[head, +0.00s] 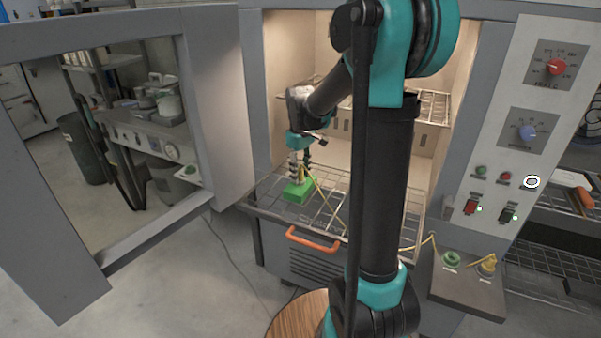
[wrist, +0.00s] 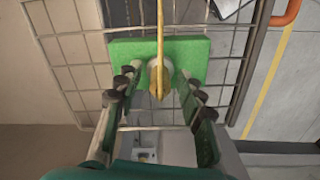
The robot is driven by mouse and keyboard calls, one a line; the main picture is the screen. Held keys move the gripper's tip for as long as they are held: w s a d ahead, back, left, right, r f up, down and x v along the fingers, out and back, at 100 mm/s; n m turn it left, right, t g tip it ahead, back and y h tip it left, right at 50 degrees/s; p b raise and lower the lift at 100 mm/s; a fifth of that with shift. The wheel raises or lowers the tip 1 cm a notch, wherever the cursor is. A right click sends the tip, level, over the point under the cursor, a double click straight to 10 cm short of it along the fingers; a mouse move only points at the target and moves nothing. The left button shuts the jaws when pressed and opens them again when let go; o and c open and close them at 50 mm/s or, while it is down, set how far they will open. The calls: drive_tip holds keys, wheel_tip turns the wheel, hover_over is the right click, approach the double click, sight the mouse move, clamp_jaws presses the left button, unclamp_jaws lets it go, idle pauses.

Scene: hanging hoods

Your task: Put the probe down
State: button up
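The yellow probe (wrist: 158,78) stands at the green block (wrist: 195,55), with its cable running away over the block. In the head view, the green block (head: 297,192) lies on the pulled-out wire rack, with the probe (head: 301,174) above it. My gripper (head: 300,170) points down over the block. In the wrist view, my gripper (wrist: 157,80) has its fingers on both sides of the probe, with a visible gap on each side. It looks open. I cannot tell how deep the probe sits in the block.
The wire rack (head: 268,200) sticks out of the open oven, with an orange handle (head: 312,240) in front. The open door (head: 215,105) stands left. The yellow cable (head: 328,203) leads right to a small box (head: 468,284) with a green ring and a yellow plug. A control panel is at right.

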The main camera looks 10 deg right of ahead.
sight(301, 169)
drive_tip(key=shift+r, duration=0.1)
wheel_tip(301, 169, up, 12)
idle(0.6)
